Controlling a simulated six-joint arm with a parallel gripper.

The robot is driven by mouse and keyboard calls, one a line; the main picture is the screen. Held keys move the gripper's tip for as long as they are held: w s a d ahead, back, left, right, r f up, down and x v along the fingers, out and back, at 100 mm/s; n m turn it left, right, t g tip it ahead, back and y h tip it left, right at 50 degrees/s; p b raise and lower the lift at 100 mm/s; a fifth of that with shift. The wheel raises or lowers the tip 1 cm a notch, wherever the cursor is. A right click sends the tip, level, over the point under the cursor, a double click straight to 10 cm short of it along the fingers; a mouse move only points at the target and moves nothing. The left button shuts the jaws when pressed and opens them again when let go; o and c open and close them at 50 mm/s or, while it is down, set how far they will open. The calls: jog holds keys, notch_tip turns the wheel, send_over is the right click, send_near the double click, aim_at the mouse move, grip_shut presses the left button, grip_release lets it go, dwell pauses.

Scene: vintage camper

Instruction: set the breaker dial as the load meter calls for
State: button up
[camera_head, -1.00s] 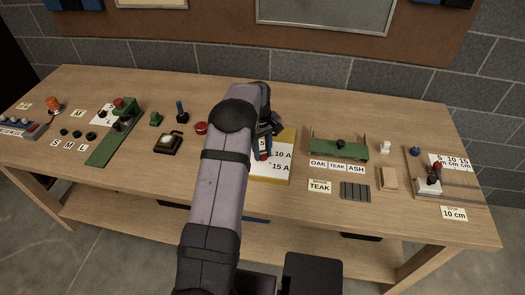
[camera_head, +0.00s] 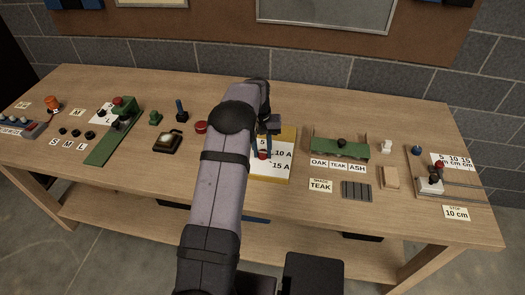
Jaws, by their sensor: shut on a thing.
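The breaker dial's panel (camera_head: 288,172) is a white plate with a yellow border, marked 5, 10 A and 15 A, right of my arm. A red part (camera_head: 263,155) shows on it, apparently the dial's knob. My gripper (camera_head: 264,153) is over the panel with its blue fingers shut on this red part. My arm hides the panel's left side, and the dial's pointing direction cannot be made out. A dark box with a pale face (camera_head: 169,141) stands left of my arm. It may be the load meter, but no reading can be made out.
A green fixture (camera_head: 340,149) with OAK, TEAK and ASH labels is to the right. A stop slide with a red knob (camera_head: 438,165) is at the far right.

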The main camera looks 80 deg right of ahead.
aim_at(261, 152)
jog(key=m, duration=0.5)
jog(key=shift+d+r+m, duration=0.1)
jog(key=shift+d+m, duration=0.05)
jog(key=shift+m, duration=0.15)
dwell(0.4)
jog(key=o, duration=1.1)
jog(key=shift+c, duration=0.2)
jog(key=shift+w+r+b, duration=0.15)
jog(key=shift+r+b, duration=0.5)
jog(key=shift+r, duration=1.2)
jog(key=shift+w+r+b, duration=0.1)
jog(key=shift+r+b, duration=0.55)
jog(key=shift+r, duration=1.15)
